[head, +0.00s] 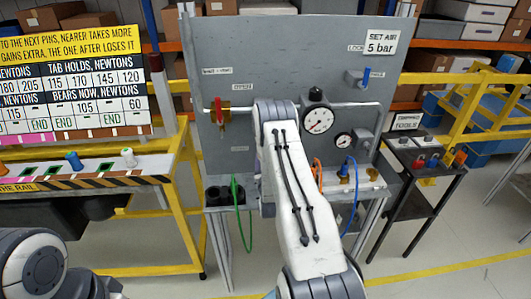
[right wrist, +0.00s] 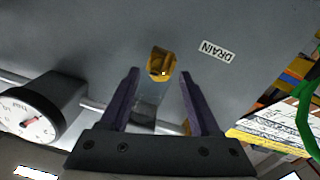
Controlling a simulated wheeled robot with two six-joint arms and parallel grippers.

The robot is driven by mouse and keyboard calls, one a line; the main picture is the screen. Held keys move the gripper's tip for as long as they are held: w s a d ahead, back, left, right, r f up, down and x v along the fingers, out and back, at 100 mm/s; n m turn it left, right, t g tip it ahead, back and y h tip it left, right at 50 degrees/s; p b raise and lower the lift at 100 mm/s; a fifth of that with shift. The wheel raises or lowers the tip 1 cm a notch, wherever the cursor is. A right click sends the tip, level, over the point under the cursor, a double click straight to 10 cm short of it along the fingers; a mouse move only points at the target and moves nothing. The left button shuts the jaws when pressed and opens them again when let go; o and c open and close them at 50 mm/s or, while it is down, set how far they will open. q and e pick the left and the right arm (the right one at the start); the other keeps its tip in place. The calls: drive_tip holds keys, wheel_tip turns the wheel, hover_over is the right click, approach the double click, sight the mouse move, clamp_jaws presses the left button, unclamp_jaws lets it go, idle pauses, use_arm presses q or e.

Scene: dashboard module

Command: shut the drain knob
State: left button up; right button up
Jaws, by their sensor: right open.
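The drain knob (right wrist: 160,62) is a small brass-yellow piece on a grey stem, on the grey panel. It shows in the right wrist view, beside the DRAIN label (right wrist: 217,50), which appears upside down. My right gripper (right wrist: 160,76) is open, with its two purple fingers spread left and right of the knob's line. The knob appears between or just beyond the fingertips; I cannot tell the exact depth, and no contact shows. In the head view, my right arm hides the knob and the gripper. Only part of my left arm shows there, without its gripper.
The grey panel (head: 270,50) carries a red-handled valve (head: 218,112), a large gauge (head: 318,118), a smaller gauge (head: 343,141) and a blue lever (head: 366,76). A green hose (head: 240,215) hangs below. A dark tool cart (head: 425,165) stands at right.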

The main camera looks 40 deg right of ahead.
drive_tip(key=shift+w+d, duration=0.35)
drive_tip(key=shift+w, duration=0.15)
clamp_jaws()
